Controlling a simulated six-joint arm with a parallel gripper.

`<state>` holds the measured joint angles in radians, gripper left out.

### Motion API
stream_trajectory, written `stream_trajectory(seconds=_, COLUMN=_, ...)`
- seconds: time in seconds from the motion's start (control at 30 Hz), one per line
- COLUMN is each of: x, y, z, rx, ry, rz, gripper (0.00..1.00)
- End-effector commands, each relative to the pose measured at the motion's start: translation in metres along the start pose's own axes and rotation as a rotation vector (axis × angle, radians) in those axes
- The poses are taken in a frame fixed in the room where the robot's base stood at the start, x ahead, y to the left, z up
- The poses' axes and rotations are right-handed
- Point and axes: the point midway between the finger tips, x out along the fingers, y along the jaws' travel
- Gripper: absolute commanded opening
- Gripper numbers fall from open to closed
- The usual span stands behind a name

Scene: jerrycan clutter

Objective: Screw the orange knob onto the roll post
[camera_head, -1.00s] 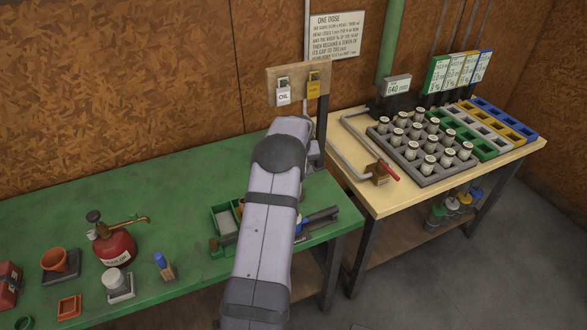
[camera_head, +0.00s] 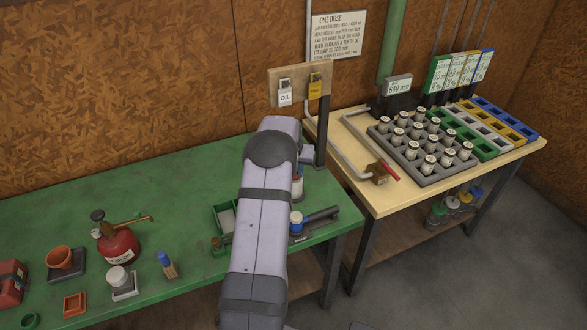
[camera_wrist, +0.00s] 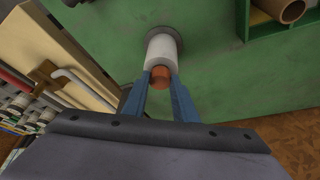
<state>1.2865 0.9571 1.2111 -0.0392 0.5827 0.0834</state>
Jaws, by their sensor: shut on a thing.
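The orange knob (camera_wrist: 160,71) sits between the blue fingertips of my gripper (camera_wrist: 160,81) in the wrist view, and the gripper is shut on it. Right beyond the knob is a white roll (camera_wrist: 163,50), with a round dark base (camera_wrist: 164,33) on the green bench. The knob lines up with the near end of the roll; whether it touches the post thread cannot be told. The post itself is hidden. In the head view my arm covers the knob and fingers; part of a white roll (camera_head: 298,186) shows beside it.
A green tray (camera_head: 222,207) is left of my arm, and dark tools with a blue-capped item (camera_head: 296,220) lie right of it. The red oil can (camera_head: 117,246) stands farther left. The wooden table (camera_head: 372,206) adjoins at right.

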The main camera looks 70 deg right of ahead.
Motion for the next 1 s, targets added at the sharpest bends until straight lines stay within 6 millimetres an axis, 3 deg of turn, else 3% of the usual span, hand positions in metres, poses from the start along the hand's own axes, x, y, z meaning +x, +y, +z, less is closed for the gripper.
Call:
stream_trajectory(seconds=0.23, x=0.0016, y=-0.002, z=0.0014, rx=0.116, ry=-0.002, rz=0.048, gripper=0.06)
stream_trajectory(seconds=0.7, x=0.0017, y=-0.0021, z=0.0016, rx=0.141, ry=-0.003, rz=0.058, gripper=0.06)
stream_trajectory(seconds=1.0, x=0.0039, y=-0.004, z=0.0018, rx=0.267, ry=-0.003, rz=0.11, gripper=0.06)
